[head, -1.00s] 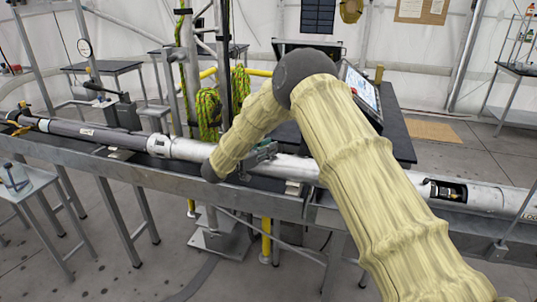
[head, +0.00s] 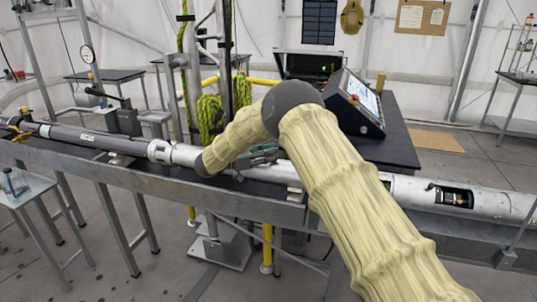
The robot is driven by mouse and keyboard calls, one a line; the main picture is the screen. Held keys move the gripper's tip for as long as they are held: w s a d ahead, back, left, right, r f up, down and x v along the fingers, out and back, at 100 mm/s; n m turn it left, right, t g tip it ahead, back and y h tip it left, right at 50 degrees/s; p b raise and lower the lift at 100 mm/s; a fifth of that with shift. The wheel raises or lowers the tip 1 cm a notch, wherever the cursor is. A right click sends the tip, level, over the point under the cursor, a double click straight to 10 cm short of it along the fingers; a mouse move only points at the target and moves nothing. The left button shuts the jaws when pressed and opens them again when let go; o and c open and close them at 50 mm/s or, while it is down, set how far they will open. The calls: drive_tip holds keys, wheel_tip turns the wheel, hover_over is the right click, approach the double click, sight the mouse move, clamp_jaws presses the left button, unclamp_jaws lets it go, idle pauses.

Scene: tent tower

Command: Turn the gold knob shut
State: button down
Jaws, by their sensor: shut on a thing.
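My arm in its pale yellow sleeve reaches across to the long metal tube (head: 410,190) from the right. My gripper (head: 265,157) is the small grey part beside the tube, just right of the dark wrist end. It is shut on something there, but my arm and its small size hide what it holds. I cannot clearly make out a gold knob at the gripper. A cutout (head: 454,197) in the tube at right shows a small brassy part inside, too small to identify.
The tube lies along a grey metal trough (head: 250,204). Green-yellow rope (head: 209,117) hangs on a post behind it. A tilted touch-screen console (head: 356,103) stands on a dark table at the back. A small side table (head: 22,190) is at left.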

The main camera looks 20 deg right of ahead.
drive_tip(key=shift+r, duration=0.15)
drive_tip(key=c, duration=1.2)
unclamp_jaws()
drive_tip(key=shift+c, duration=0.2)
drive_tip(key=shift+t, duration=0.4)
drive_tip(key=n+t+p, duration=0.1)
drive_tip(key=t, duration=0.1)
drive_tip(key=n+t+y+p, duration=0.1)
drive_tip(key=n+t+p, duration=0.1)
drive_tip(key=shift+s+d+r, duration=0.1)
drive_tip(key=shift+s, duration=0.1)
drive_tip(key=n+t+y+p, duration=0.1)
drive_tip(key=n+t+y, duration=0.1)
drive_tip(key=t, duration=0.1)
drive_tip(key=n+t+y+p, duration=0.2)
drive_tip(key=n+t, duration=0.1)
drive_tip(key=shift+s+d, duration=0.15)
drive_tip(key=shift+s, duration=0.05)
drive_tip(key=shift+s+d+n+t+y+p, duration=0.15)
drive_tip(key=shift+n+t+y+p, duration=0.85)
drive_tip(key=shift+y, duration=0.5)
drive_tip(key=shift+d+n+t+y+p, duration=0.15)
drive_tip(key=shift+n+t+y+p, duration=0.8)
drive_tip(key=shift+y, duration=0.55)
drive_tip(key=shift+d+n+t+y+p, duration=0.1)
drive_tip(key=shift+n+t+y+p, duration=0.3)
drive_tip(key=shift+n+y+p, duration=1)
drive_tip(key=shift+d+n+t+y+p, duration=0.1)
drive_tip(key=shift+n+t+y+p, duration=0.5)
drive_tip(key=shift+y, duration=1.3)
